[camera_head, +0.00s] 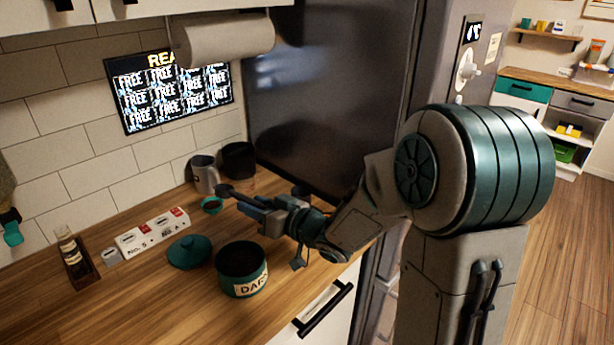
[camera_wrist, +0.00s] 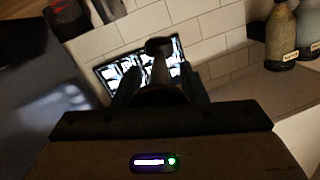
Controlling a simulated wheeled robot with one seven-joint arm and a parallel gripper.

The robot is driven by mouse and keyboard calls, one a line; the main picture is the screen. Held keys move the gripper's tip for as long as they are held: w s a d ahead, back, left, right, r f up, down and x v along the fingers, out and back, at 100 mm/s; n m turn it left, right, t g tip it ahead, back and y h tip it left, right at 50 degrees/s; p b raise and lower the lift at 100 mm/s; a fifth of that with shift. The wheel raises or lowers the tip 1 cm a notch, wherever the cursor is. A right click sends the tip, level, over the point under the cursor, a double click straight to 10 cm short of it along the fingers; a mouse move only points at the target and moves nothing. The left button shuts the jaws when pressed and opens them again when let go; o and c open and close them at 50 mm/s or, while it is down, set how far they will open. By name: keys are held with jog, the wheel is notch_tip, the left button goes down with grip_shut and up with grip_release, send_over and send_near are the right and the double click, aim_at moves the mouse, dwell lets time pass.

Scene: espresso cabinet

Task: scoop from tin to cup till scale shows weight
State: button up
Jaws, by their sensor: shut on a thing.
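My gripper (camera_head: 258,205) is shut on a dark scoop (camera_head: 226,190) and holds it over the back of the counter. In the wrist view the scoop (camera_wrist: 159,47) points away between the fingers (camera_wrist: 160,88); whether it holds anything cannot be told. The teal tin (camera_head: 242,285), with a label starting "DAR", stands open at the front with dark contents. Its likely lid, a teal disc (camera_head: 189,251), lies to its left. I cannot make out a scale or reading.
A grey mug (camera_head: 205,174) and a black container (camera_head: 238,160) stand at the back. A white numbered box (camera_head: 152,234) and a wooden tray with a bottle (camera_head: 76,262) are on the left. A wall display (camera_head: 170,92) repeats "FREE". The front left counter is clear.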

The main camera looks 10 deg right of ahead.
jog(key=w+d+r+t+h, duration=0.1)
jog(key=d+r, duration=0.1)
jog(key=d, duration=0.5)
jog(key=w+d+r+t+h+p, duration=0.1)
jog(key=w+d+r+h, duration=0.1)
jog(key=d, duration=0.5)
jog(key=shift+d+r, duration=0.3)
jog(key=shift+r, duration=0.45)
